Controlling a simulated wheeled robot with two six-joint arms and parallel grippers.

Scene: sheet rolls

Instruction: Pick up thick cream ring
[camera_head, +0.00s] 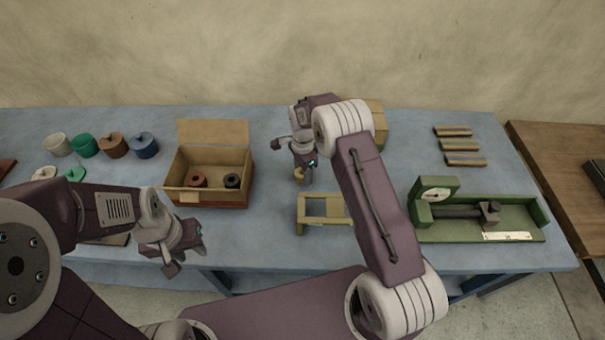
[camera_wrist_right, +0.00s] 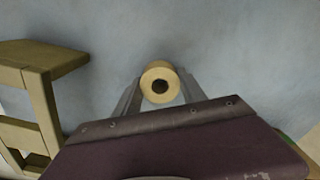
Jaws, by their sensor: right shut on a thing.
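The thick cream ring (camera_wrist_right: 160,82) shows in the right wrist view as a short cream cylinder with a dark hole, between the fingertips of my right gripper (camera_wrist_right: 158,92). In the head view the cream ring (camera_head: 299,173) is a small pale shape at the tips of my right gripper (camera_head: 303,169), over the blue table. My right gripper is shut on the ring. Whether the ring touches the table is hard to tell. My left gripper (camera_head: 187,257) is at the table's front edge, far from the ring; its fingers look apart with nothing between them.
An open wooden box (camera_head: 216,199) holds a brown and a dark ring. A wooden frame (camera_head: 325,219) stands just in front of the right gripper. A green measuring device (camera_head: 525,224) is at right. Several lidded pots (camera_head: 114,146) stand at left. Several strips (camera_head: 459,145) lie back right.

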